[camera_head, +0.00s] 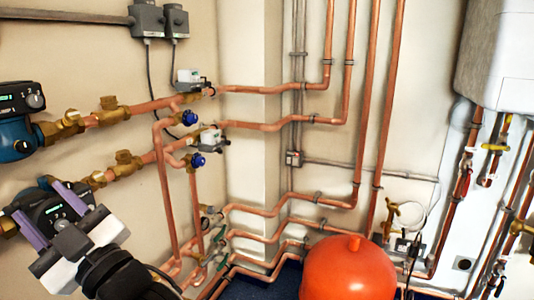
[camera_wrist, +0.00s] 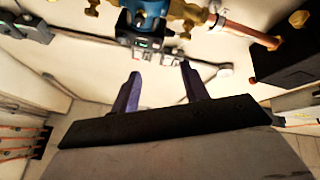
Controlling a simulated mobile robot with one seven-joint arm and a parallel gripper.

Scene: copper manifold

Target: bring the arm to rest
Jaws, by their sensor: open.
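My gripper (camera_head: 48,211) is at the lower left in the head view, in front of the lower pump (camera_head: 65,208) and partly covering it. Its two purple fingers are spread apart with nothing between them. In the wrist view the fingers of my gripper (camera_wrist: 158,84) point up toward a blue pump (camera_wrist: 150,22) with a dark control face. I cannot tell the exact gap between fingers and pump. My dark wrist and arm run down to the bottom edge in the head view.
Copper pipes (camera_head: 140,110) with brass fittings run from the pumps along the wall. An upper pump (camera_head: 17,118) sits above my gripper. A red tank (camera_head: 345,272) stands on the floor at lower centre. A white boiler (camera_head: 500,60) hangs at upper right. Valves with blue handles (camera_head: 198,160) stick out nearby.

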